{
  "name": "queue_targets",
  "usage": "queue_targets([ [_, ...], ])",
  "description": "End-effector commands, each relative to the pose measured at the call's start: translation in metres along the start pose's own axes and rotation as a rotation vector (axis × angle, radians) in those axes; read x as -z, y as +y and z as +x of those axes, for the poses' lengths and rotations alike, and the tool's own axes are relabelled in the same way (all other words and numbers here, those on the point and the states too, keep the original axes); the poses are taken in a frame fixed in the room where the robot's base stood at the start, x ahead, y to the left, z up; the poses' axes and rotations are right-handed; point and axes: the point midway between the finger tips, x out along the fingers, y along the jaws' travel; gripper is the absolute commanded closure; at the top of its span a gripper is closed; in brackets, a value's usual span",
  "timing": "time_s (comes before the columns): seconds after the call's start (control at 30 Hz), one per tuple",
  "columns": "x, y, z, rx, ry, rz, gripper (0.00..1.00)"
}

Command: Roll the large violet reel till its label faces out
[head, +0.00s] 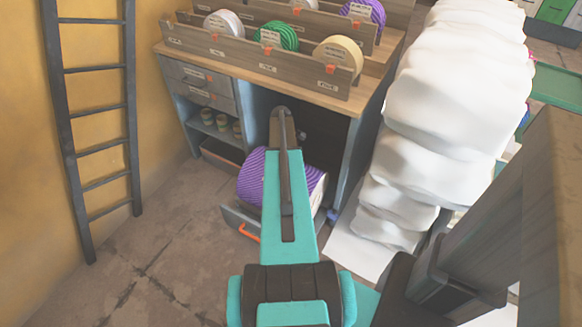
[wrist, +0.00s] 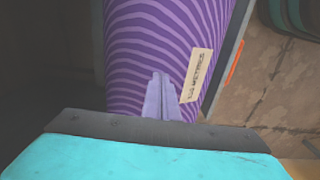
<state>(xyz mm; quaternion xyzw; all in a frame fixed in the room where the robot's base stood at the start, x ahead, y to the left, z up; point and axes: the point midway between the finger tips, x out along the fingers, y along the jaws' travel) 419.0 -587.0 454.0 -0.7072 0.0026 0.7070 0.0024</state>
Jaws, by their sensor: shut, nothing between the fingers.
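The large violet reel (head: 252,178) with pale wavy stripes lies low in a grey tray (head: 236,217) at the foot of the workbench, partly hidden behind my arm in the head view. In the wrist view the reel (wrist: 150,35) fills the upper middle. Its cream label (wrist: 195,75) with dark print shows right of centre, tilted, near the reel's right side. My gripper (wrist: 158,78) is shut and empty, its fingertips over the striped face just left of the label. Whether they touch the reel I cannot tell. In the head view my arm hides the gripper.
The workbench (head: 270,72) holds racks with smaller white, green, cream and violet reels. A tall stack of white sheets (head: 440,100) stands close on the right. A dark ladder (head: 98,105) leans on the left wall. The floor (head: 150,260) at front left is clear.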

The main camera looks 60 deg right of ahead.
Motion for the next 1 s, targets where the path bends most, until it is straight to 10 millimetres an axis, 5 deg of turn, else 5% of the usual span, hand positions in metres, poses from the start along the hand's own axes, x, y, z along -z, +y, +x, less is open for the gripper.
queue_targets([
  [1.0, -0.001, -0.008, 0.013, 0.003, -0.001, 0.000, 1.00],
])
